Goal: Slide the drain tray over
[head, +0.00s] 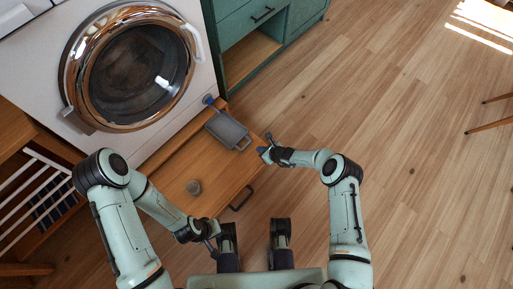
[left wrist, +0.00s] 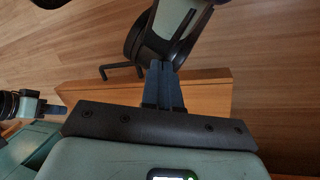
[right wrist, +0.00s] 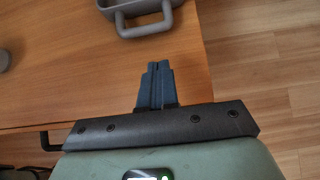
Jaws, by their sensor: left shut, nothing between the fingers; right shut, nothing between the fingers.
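The grey drain tray (head: 227,131) lies on the wooden platform in front of the washing machine, near the platform's right end. Its looped handle faces my right gripper. In the right wrist view the tray (right wrist: 145,27) shows at the top, ahead of the fingertips and apart from them. My right gripper (head: 262,152) is shut and empty, at the platform's right edge just right of the tray handle; its closed fingers show in the right wrist view (right wrist: 157,68). My left gripper (left wrist: 163,70) is shut and empty, low by the platform's front edge, away from the tray.
The wooden platform (head: 175,185) has a dark front handle (head: 241,198). A small grey round object (head: 194,187) stands on it, left of the tray. A blue part (head: 208,99) sits at the washing machine (head: 185,110) behind the tray.

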